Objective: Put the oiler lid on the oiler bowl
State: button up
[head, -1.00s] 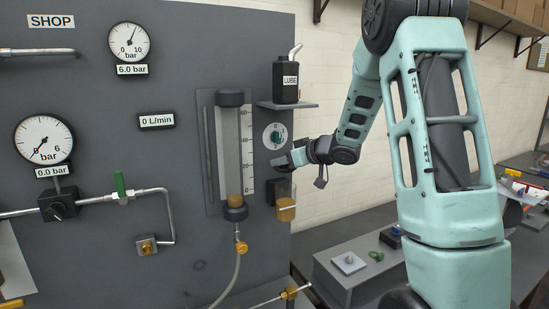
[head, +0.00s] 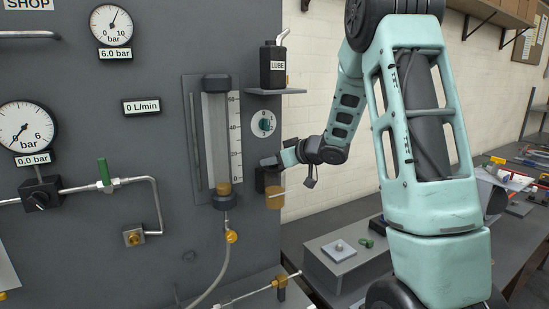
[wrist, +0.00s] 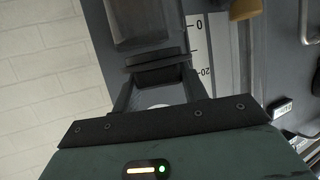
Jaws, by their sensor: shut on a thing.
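The oiler bowl (head: 274,198) is an amber cup at the right edge of the grey panel in the head view, below a dark block. My gripper (head: 271,161) is just above the bowl, close to the dark block. In the wrist view my gripper (wrist: 158,88) is shut on a dark piece, which I take to be the oiler lid (wrist: 160,73). The lid is hard to make out in the head view, where the gripper and dark block run together. I cannot tell whether the lid touches the bowl.
A shelf (head: 275,92) with a black LUBE bottle (head: 273,66) is above my gripper. A round dial (head: 262,124) and a flow tube (head: 217,140) are to its left. A grey box (head: 325,270) with small parts stands on the bench at lower right.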

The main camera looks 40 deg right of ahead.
jog(key=shift+f, duration=0.4)
jog(key=shift+f+b, duration=0.5)
jog(key=shift+f, duration=0.2)
dwell(0.4)
jog(key=o, duration=1.1)
jog(key=shift+c, duration=0.2)
jog(key=b+v, duration=0.2)
jog(key=v, duration=1.5)
jog(key=shift+s+b, duration=0.25)
jog(key=shift+b, duration=0.1)
